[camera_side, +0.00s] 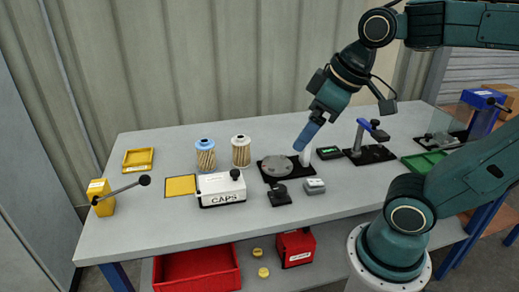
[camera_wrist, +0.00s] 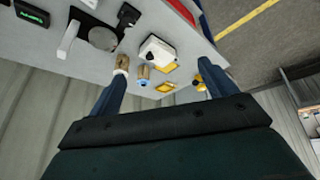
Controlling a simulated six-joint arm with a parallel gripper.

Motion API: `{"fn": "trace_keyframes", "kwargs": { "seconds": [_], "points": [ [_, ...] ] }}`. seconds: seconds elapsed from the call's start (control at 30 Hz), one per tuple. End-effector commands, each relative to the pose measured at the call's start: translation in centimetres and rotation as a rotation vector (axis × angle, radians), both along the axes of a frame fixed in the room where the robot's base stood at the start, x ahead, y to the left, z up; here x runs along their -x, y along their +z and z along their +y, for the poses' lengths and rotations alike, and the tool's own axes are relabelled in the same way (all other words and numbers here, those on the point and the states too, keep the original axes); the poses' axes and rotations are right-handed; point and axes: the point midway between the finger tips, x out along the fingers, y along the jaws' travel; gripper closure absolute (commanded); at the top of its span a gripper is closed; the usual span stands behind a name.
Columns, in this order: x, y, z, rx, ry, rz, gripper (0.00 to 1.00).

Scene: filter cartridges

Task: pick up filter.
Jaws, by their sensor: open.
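Two pleated filter cartridges stand upright on the bench in the side view: a blue-capped filter (camera_side: 205,157) and, to its right, a white-capped filter (camera_side: 241,151). In the wrist view, the white-capped filter (camera_wrist: 122,63) shows by the tip of the left finger, and the blue-capped filter (camera_wrist: 143,72) shows between the fingers, farther off. My gripper (camera_side: 303,142) is above the bench, right of both filters, near a round dark plate. In the wrist view, my gripper (camera_wrist: 163,82) has its blue fingers wide apart with nothing held.
A white CAPS box (camera_side: 222,192) stands in front of the filters. A yellow pad (camera_side: 180,185) and yellow tray (camera_side: 138,160) lie left. The round plate (camera_side: 277,166), a grey block (camera_side: 314,186) and a clamp stand (camera_side: 370,150) are to the right. A yellow lever post (camera_side: 101,197) stands front left.

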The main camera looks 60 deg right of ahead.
Motion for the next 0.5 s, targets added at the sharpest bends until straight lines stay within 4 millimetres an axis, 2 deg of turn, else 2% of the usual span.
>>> {"fn": "trace_keyframes", "kwargs": {
  "seconds": [0.2,0.5],
  "points": [
    [-4.2,1.5,-1.3,0.086,0.154,0.064,0.16],
    [-10.5,2.3,-3.7,0.187,0.394,0.154,0.16]
  ]
}}
